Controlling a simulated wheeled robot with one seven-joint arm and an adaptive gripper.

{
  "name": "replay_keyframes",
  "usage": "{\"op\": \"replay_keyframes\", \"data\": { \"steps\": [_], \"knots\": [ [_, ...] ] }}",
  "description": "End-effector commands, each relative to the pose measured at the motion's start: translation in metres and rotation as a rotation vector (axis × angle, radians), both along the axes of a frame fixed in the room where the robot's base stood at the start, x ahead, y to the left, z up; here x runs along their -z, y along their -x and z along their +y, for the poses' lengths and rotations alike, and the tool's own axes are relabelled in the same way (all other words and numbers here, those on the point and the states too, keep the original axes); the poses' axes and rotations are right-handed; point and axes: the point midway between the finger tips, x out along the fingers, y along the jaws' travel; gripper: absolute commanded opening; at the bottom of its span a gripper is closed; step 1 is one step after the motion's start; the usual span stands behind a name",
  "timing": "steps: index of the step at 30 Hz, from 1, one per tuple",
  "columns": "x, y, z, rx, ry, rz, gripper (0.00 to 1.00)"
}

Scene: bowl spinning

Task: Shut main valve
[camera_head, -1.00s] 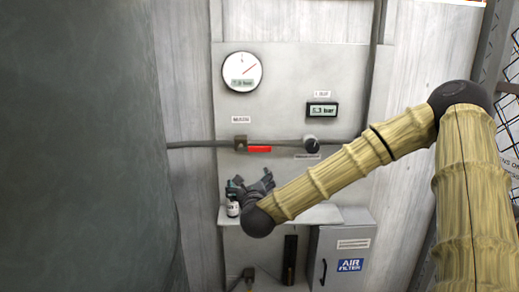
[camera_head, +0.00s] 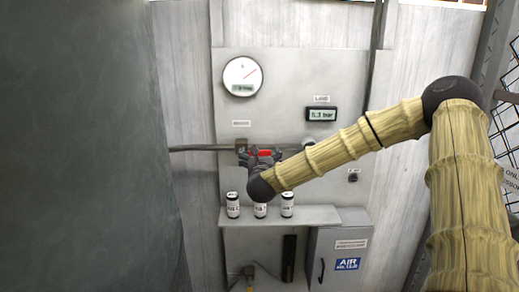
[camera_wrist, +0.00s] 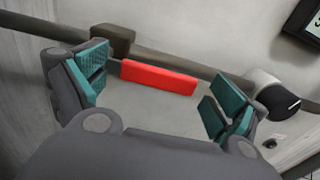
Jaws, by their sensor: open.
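The main valve has a red lever handle (camera_head: 265,152) and a brownish valve body (camera_head: 241,145) on the horizontal pipe. The lever lies roughly along the pipe, to the right of the body. My gripper (camera_head: 260,158) is at the lever and partly hides it in the head view. In the wrist view the red lever (camera_wrist: 158,78) shows between the spread teal-padded fingers of my gripper (camera_wrist: 155,92), with the valve body (camera_wrist: 114,40) up and left. The fingers are open with gaps to the lever; whether anything touches cannot be told.
A round regulator knob (camera_wrist: 275,92) sits close to the right finger. Three small bottles (camera_head: 233,205) stand on the shelf (camera_head: 320,215) below. A gauge (camera_head: 242,76) and a digital display (camera_head: 322,114) are above. An air filter cabinet (camera_head: 340,255) is below right.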

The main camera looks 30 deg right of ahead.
Motion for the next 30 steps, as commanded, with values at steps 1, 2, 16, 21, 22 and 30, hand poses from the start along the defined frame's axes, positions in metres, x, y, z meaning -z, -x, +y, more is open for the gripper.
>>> {"op": "replay_keyframes", "data": {
  "steps": [1,2,16,21,22,30],
  "knots": [
    [-0.002,-0.0044,-0.0024,0.0,0.002,0.001,0.96],
    [-0.0018,-0.0065,-0.0039,0.0,0.001,0.001,0.96],
    [0.0007,-0.0141,-0.0088,0.0,-0.001,0.001,0.95],
    [0.0005,-0.014,-0.0087,0.0,-0.001,0.001,0.64],
    [0.0006,-0.014,-0.0087,0.0,-0.001,0.001,0.58],
    [0.001,-0.0142,-0.009,0.0,-0.001,-0.001,0.31]
  ]
}}
